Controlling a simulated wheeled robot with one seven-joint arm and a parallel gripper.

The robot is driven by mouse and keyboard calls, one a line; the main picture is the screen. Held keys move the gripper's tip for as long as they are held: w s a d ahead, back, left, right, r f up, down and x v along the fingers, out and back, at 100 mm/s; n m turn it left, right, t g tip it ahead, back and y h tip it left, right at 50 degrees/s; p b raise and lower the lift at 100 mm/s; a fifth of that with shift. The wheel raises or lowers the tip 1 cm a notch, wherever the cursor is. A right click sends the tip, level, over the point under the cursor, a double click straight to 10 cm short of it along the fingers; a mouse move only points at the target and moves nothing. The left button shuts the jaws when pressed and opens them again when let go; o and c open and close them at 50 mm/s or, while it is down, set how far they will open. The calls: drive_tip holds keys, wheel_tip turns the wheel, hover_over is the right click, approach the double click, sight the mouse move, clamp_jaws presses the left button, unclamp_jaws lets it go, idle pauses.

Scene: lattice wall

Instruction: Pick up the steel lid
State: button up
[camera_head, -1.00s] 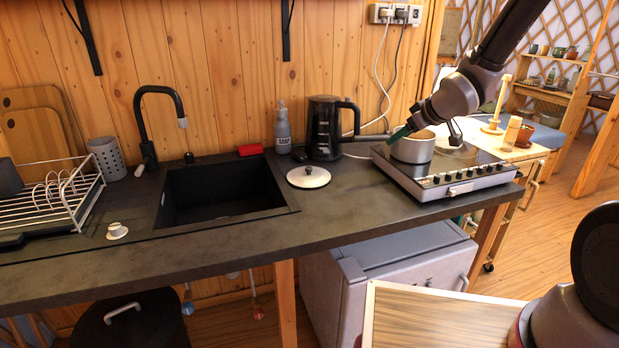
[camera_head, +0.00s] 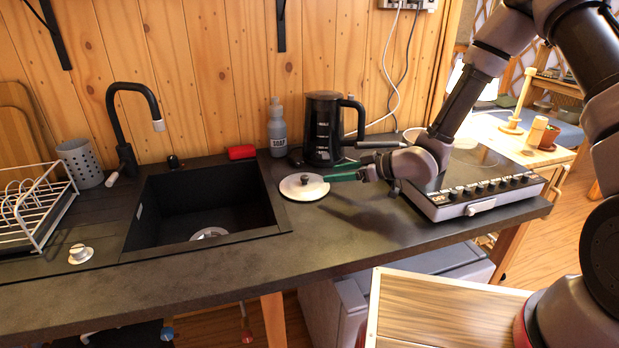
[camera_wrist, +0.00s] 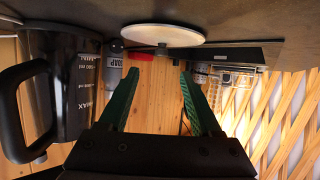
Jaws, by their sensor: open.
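The steel lid (camera_head: 303,187) lies flat on the dark counter, right of the sink, a pale disc with a small dark knob on top. My gripper (camera_head: 334,175) reaches in low from the right, its green fingers pointing left at the lid. In the wrist view, which is upside down, the lid (camera_wrist: 165,34) lies just ahead of the fingertips. My gripper (camera_wrist: 160,73) is open and empty there, with the knob roughly in line with the gap between the fingers. The fingers look close to the lid's right side; I cannot tell whether they touch it.
A black kettle (camera_head: 322,128) stands close behind the gripper; it fills the left of the wrist view (camera_wrist: 62,88). A soap bottle (camera_head: 277,128) and red sponge (camera_head: 241,152) are behind the lid. The sink (camera_head: 200,205) is left, the hob (camera_head: 472,195) right.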

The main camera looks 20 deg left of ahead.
sight(306, 177)
drive_tip(key=shift+w+a+f, duration=0.15)
drive_tip(key=shift+a, duration=0.1)
drive_tip(key=x, duration=0.4)
drive_tip(key=shift+w+a, duration=0.2)
drive_tip(key=shift+a, duration=0.1)
drive_tip(key=x, duration=0.5)
drive_tip(key=shift+s+a+f, duration=0.15)
drive_tip(key=shift+s+a, duration=0.1)
drive_tip(key=shift+a, duration=0.15)
clamp_jaws()
